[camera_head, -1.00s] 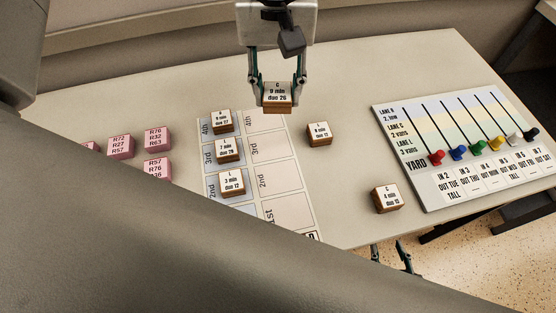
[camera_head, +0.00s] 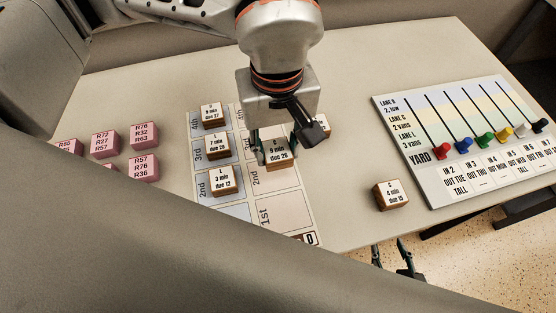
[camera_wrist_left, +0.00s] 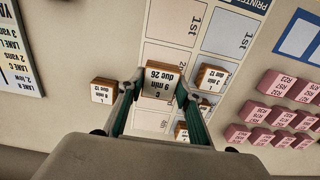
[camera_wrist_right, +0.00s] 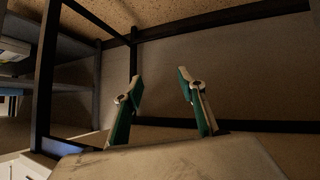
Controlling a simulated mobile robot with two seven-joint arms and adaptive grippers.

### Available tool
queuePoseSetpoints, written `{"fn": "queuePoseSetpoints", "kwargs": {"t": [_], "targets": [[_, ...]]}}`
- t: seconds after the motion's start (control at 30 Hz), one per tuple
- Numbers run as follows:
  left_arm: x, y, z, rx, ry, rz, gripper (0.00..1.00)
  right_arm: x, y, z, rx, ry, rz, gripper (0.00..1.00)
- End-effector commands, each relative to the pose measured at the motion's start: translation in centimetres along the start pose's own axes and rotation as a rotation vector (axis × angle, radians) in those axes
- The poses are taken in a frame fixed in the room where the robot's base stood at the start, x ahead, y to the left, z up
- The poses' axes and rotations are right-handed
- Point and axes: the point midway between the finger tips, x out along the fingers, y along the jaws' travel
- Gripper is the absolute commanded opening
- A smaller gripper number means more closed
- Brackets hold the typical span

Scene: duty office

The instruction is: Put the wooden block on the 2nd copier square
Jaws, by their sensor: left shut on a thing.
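My left gripper (camera_head: 277,150) is shut on a wooden block (camera_head: 278,154) with a white label reading "C 9 min due 26". The block is over the right, pale column of the printed mat (camera_head: 285,212), by the squares marked 2nd and 3rd. I cannot tell whether it touches the mat. In the left wrist view the same block (camera_wrist_left: 159,80) sits between the fingers. Three other labelled blocks stand in the mat's blue left column, the nearest (camera_head: 225,181) on its 2nd square. My right gripper (camera_head: 392,258) is open and empty, below the table's front edge.
A wooden block labelled "C 4 min due 15" (camera_head: 390,195) stands right of the mat. Another block (camera_head: 323,127) is partly hidden behind my left gripper. Several pink blocks (camera_head: 144,168) lie at left. A lane board (camera_head: 455,140) with coloured pegs lies at right.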

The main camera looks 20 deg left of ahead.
Motion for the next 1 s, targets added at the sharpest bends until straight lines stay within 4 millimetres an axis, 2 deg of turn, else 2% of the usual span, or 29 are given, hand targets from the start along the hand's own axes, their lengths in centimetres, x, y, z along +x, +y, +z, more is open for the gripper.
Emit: {"fn": "queuePoseSetpoints", "kwargs": {"t": [0.03, 0.23, 0.5, 0.77, 0.93, 0.97, 1.0], "targets": [[0.8, 0.0, 0.1, 0.0, -0.003, -0.002, 0.13, 0.0, 0.0, 0.2, -0.001, -0.002, 0.0, 0.4], [2.2, 0.0, 0.0, 0.0, -0.002, -0.001, 0.13, 0.1, 0.0, 0.2, -0.002, -0.003, 0.0, 0.4], [5.7, 0.0, 0.0, 0.001, -0.002, -0.001, 0.13, 0.2, 0.0, 0.7, -0.006, -0.007, 0.002, 0.4], [5.8, 0.0, -0.1, 0.001, 0.002, 0.001, 0.13, 0.2, 0.2, 0.1, -0.007, 0.001, 0.005, 0.4], [6.2, 0.0, -0.1, 0.001, 0.001, 0.0, 0.13, 0.3, 0.1, 0.4, -0.006, -0.002, 0.004, 0.4], [6.2, 0.0, -0.1, 0.001, 0.001, 0.0, 0.36, 0.3, 0.1, 0.4, -0.006, -0.002, 0.004, 0.4], [6.1, 0.0, -0.1, 0.0, 0.001, 0.001, 0.47, 0.3, 0.2, 0.4, -0.006, -0.001, 0.005, 0.4]]}}
